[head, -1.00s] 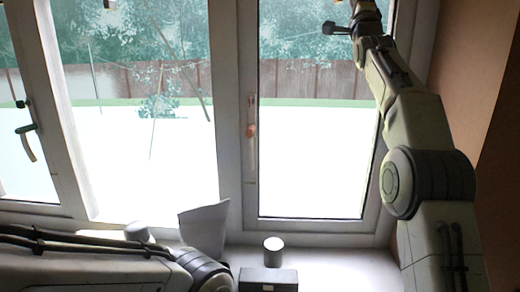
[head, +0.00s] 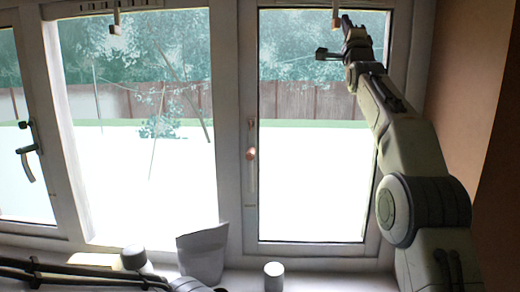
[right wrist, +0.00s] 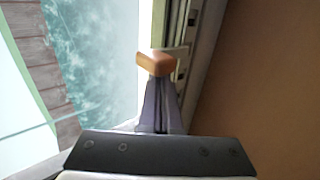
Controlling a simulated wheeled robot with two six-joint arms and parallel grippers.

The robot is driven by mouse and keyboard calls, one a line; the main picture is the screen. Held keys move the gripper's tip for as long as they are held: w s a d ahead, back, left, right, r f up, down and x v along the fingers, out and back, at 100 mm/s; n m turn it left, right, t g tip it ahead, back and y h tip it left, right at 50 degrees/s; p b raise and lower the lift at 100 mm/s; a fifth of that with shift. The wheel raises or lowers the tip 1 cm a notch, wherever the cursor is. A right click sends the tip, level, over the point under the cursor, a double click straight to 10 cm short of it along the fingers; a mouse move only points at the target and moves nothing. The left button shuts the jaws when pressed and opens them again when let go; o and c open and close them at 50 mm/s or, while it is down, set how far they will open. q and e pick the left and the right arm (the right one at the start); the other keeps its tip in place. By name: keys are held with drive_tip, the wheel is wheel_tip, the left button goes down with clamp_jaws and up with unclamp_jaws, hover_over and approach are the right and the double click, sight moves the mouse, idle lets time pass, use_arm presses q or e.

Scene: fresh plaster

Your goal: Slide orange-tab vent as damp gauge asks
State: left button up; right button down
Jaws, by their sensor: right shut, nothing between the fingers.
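The orange tab (head: 335,23) hangs at the top of the right window pane, on a thin upright piece. In the right wrist view the orange tab (right wrist: 156,63) is a small block just beyond my fingertips. My right gripper (head: 346,20) is beside the tab, to its right in the head view. Its fingers (right wrist: 160,85) are shut with nothing between them; whether they touch the tab I cannot tell. A second, pale tab (head: 115,29) hangs above the middle pane. I cannot make out a damp gauge. My left gripper is out of view.
A window handle with a copper-coloured part (head: 251,153) is on the post left of the right pane. A dark handle (head: 28,150) is at far left. A white cylinder (head: 274,277) and a pale pot-like thing (head: 203,254) stand on the sill. A brown wall (head: 465,90) bounds the right.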

drive_tip(key=shift+a, duration=0.8)
drive_tip(key=shift+d, duration=1)
drive_tip(key=b+v, duration=1)
drive_tip(key=b, duration=0.3)
idle(0.5)
